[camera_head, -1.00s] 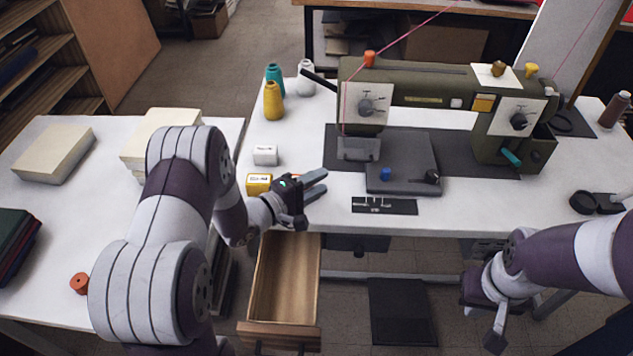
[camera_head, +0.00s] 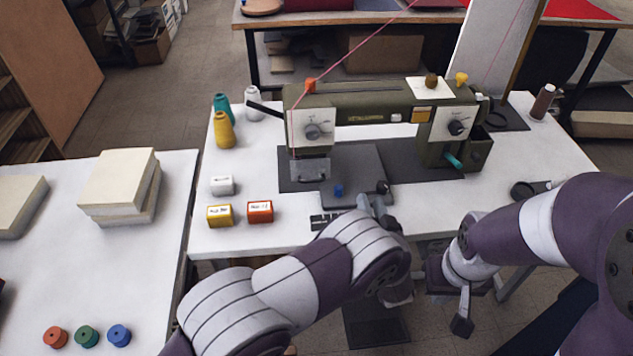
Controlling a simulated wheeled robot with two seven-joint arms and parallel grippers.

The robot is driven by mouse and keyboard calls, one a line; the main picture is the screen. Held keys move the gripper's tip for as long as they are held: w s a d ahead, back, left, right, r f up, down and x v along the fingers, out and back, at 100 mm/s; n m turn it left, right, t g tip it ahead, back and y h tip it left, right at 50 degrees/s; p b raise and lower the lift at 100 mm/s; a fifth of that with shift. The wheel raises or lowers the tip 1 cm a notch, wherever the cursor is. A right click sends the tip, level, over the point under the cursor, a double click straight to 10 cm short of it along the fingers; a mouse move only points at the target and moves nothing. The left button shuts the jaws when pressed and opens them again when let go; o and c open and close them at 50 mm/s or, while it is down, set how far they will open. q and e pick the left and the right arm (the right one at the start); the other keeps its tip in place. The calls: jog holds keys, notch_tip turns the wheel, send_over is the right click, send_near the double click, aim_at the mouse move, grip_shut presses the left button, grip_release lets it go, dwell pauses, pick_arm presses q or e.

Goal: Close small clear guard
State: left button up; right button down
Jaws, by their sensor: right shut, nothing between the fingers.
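The olive-green sewing machine (camera_head: 375,108) stands on the white table. A small clear guard (camera_head: 310,169) sits below its left head, at the needle area; its exact angle is hard to tell. My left gripper (camera_head: 377,206) is at the table's front edge, just in front of the machine's grey bed, right of and nearer than the guard, not touching it. It is partly hidden by my own arm, and its finger gap is unclear. My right gripper (camera_head: 462,312) is shut and empty, hanging low in front of the table.
My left arm covers the drawer area.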

pick_arm(q)
jog(key=a+m+g+y, duration=0.1)
jog(key=a+m+y, duration=0.1)
jog(key=s+a+f+m+g+y, duration=0.1)
jog(key=a+m, duration=0.1)
jog(key=s+a+m+g+y, duration=0.1)
jog(key=a+m+y, duration=0.1)
jog(key=shift+s+a+f+g+y, duration=0.1)
jog(key=shift+f+g+y, duration=0.2)
jog(key=shift+m, duration=1)
jog(key=shift+a+m, duration=0.1)
jog(key=shift+m, duration=0.3)
jog(key=b, duration=0.7)
send_near(311, 173)
jog(key=w+a, duration=0.1)
jog(key=w+a+f, duration=0.1)
jog(key=w+a, duration=0.1)
jog(key=shift+a+f, duration=0.15)
jog(key=shift+f, duration=0.05)
jog(key=shift+w+a+r, duration=0.15)
jog(key=shift+w, duration=0.05)
